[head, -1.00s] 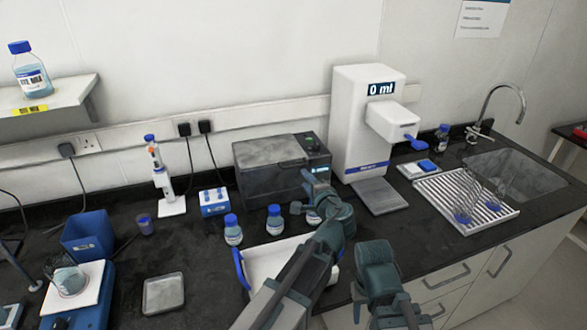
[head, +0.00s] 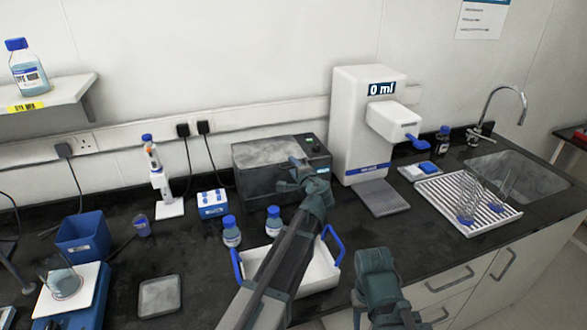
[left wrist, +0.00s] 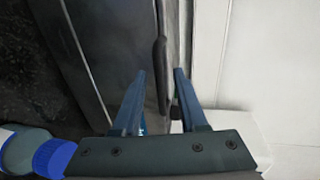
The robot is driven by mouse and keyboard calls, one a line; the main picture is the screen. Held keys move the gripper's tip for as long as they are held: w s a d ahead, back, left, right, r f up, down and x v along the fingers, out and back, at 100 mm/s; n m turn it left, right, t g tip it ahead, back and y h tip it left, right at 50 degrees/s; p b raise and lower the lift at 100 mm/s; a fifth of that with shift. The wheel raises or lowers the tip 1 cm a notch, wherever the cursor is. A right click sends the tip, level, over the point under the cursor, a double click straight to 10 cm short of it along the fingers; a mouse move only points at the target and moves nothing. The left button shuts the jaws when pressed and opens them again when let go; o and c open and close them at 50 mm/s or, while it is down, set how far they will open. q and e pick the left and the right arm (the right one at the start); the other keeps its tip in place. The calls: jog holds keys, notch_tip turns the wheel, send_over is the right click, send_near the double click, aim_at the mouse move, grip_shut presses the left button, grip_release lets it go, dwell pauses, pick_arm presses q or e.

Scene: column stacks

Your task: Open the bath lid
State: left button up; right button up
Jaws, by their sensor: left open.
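The bath (head: 262,182) is a dark grey box at the back of the bench, left of the white dispenser. Its lid (head: 265,152) lies flat and shut on top. My left gripper (head: 294,172) is at the bath's front right edge and hides part of it. In the left wrist view my left gripper (left wrist: 160,75) is open, and a dark upright bar (left wrist: 162,62), seemingly the lid's handle, shows between its fingers, with gaps visible beside it. The bath's metal side (left wrist: 100,45) fills the left of that view.
Blue-capped bottles (head: 232,236) and a white tray with blue handles (head: 322,268) stand in front of the bath, partly under my left arm. The white dispenser (head: 352,125) is close on the right. A blue rack (head: 212,205) stands left of the bath.

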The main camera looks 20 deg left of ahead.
pick_arm(q)
grip_shut()
dwell(1.4)
